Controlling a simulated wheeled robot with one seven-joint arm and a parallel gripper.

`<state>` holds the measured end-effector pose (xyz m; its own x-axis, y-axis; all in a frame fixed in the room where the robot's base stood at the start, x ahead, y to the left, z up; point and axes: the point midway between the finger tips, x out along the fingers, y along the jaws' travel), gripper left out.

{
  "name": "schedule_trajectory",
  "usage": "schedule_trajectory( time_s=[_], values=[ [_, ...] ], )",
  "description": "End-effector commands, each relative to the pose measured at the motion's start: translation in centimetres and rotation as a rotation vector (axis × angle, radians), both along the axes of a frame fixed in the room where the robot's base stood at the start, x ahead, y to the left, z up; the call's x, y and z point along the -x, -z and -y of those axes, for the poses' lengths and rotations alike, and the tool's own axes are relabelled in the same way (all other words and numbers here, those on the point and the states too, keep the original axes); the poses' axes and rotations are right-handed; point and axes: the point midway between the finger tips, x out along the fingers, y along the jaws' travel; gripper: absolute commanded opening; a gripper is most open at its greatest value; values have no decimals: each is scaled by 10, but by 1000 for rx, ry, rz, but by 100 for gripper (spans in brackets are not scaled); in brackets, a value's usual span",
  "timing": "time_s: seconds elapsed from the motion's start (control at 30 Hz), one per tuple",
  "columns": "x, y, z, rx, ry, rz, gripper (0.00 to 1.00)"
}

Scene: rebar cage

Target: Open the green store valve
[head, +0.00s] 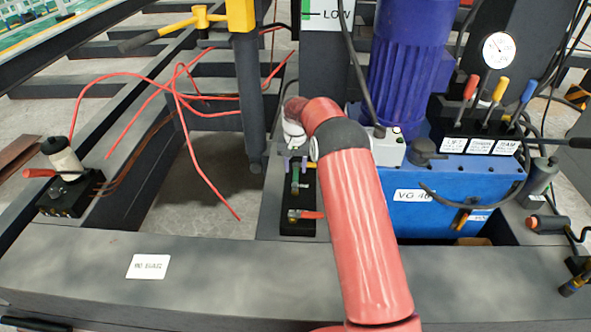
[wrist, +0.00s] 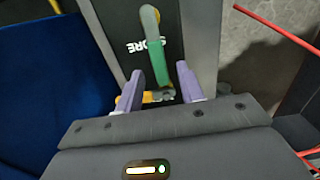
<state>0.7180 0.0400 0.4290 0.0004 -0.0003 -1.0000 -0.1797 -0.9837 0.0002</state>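The green store valve handle (wrist: 153,42) stands out on a dark plate beside the label STORE (wrist: 147,47) in the wrist view. The handle also shows small in the head view (head: 295,181), just below my gripper (head: 297,165). In the wrist view my gripper's (wrist: 159,70) two purple fingers are apart, with the handle's lower part between them in the picture. Gaps show on both sides of the handle; I cannot tell the depth between fingers and handle.
A red-handled valve (head: 307,214) sits nearer on the same black plate. A blue power unit (head: 460,185) with a purple motor (head: 408,70) stands right. Red hoses (head: 205,170) hang loose at left. The dark front beam (head: 220,265) is mostly clear.

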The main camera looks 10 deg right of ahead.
Motion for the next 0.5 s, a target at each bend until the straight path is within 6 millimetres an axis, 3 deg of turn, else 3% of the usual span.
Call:
schedule_trajectory(
  time_s=[0.23,0.5],
  values=[
    [-1,-43,0,-1,-1,2,38],
    [0,-57,-1,-1,-1,0,38]
  ],
)
